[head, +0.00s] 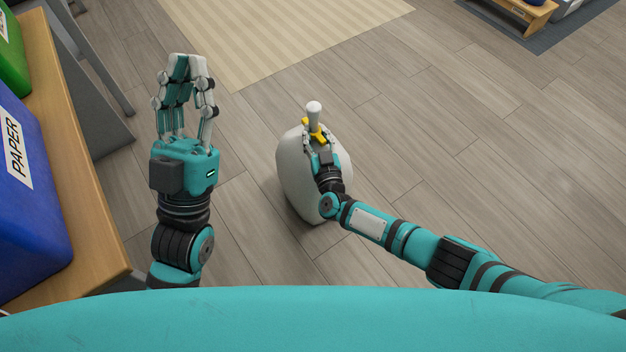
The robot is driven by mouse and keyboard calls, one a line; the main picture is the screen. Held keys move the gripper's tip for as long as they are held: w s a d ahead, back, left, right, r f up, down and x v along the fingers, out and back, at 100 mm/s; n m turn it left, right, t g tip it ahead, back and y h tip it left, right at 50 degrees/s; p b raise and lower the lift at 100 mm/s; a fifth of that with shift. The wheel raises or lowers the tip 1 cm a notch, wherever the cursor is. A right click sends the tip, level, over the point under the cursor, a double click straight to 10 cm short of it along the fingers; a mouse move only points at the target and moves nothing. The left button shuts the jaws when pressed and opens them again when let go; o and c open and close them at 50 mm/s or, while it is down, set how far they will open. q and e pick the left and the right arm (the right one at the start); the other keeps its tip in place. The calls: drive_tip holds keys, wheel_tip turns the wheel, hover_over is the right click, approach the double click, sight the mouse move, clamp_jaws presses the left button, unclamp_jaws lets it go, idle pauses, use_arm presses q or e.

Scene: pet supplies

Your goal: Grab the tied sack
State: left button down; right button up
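The tied sack (291,172) is a pale grey, rounded bag standing on the floor near the middle of the head view. Its narrow neck (314,109) sticks up, with a yellow tie (315,130) around it. My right gripper (319,140) is at the top of the sack, its fingers by the neck just below the tie. Whether the fingers press on the neck is too small to tell. The gripper and forearm hide part of the sack's right side. My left gripper (188,62) is open and empty, fingers pointing up, left of the sack and apart from it.
A wooden table (88,190) on the left holds a blue bin (35,220) labelled PAPER and a green bin (12,60). A beige striped rug (290,30) lies beyond the sack. A low wooden piece (535,14) stands at the far right. The floor to the right is clear.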

drive_tip(key=shift+d+f, duration=0.1)
drive_tip(key=shift+f, duration=0.05)
clamp_jaws()
drive_tip(key=shift+r, duration=0.3)
